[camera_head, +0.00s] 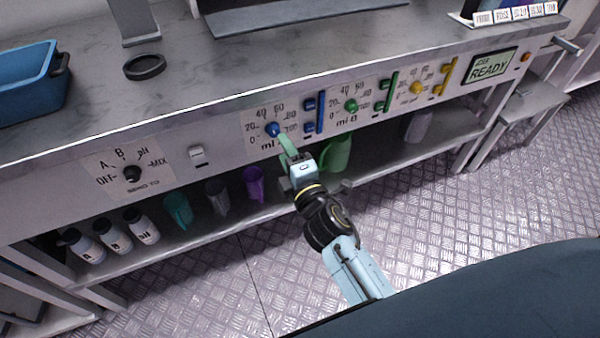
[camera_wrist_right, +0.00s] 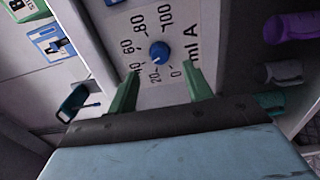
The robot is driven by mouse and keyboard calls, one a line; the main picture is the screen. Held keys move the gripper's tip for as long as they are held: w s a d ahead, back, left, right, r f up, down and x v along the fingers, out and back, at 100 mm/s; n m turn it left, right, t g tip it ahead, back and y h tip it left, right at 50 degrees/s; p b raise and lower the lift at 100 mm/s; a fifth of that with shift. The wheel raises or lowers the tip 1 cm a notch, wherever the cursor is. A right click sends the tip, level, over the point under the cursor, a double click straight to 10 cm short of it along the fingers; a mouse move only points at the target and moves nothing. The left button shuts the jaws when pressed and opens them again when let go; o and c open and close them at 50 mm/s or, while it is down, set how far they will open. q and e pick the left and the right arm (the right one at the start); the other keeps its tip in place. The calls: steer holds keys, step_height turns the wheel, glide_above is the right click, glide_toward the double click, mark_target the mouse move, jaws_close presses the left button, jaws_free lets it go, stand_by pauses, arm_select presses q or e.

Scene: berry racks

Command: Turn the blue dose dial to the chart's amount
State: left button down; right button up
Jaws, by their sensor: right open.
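The blue dose dial (camera_head: 272,129) sits on the front panel, ringed by marks from 0 to 100, with "ml A" lettering beside it. It also shows in the right wrist view (camera_wrist_right: 159,52), where its pale pointer mark seems to face the 20, though it is small. My right gripper (camera_head: 287,145) is just in front of and below the dial. In the wrist view its green fingers (camera_wrist_right: 162,80) are apart, with the dial between and beyond their tips, not gripped. No clearly readable amount chart shows. My left gripper is out of view.
To the right are a blue switch (camera_head: 309,103), a green dial (camera_head: 351,105), a yellow dial (camera_head: 416,88) and a READY screen (camera_head: 491,67). A black selector (camera_head: 132,173) is at left. White bottles (camera_head: 115,236) and a purple cup (camera_head: 253,184) stand on the lower shelf.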

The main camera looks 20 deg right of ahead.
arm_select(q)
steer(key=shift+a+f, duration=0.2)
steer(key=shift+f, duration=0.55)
arm_select(e)
steer(key=s, duration=0.8)
steer(key=shift+d, duration=0.2)
steer(key=shift+s, duration=0.1)
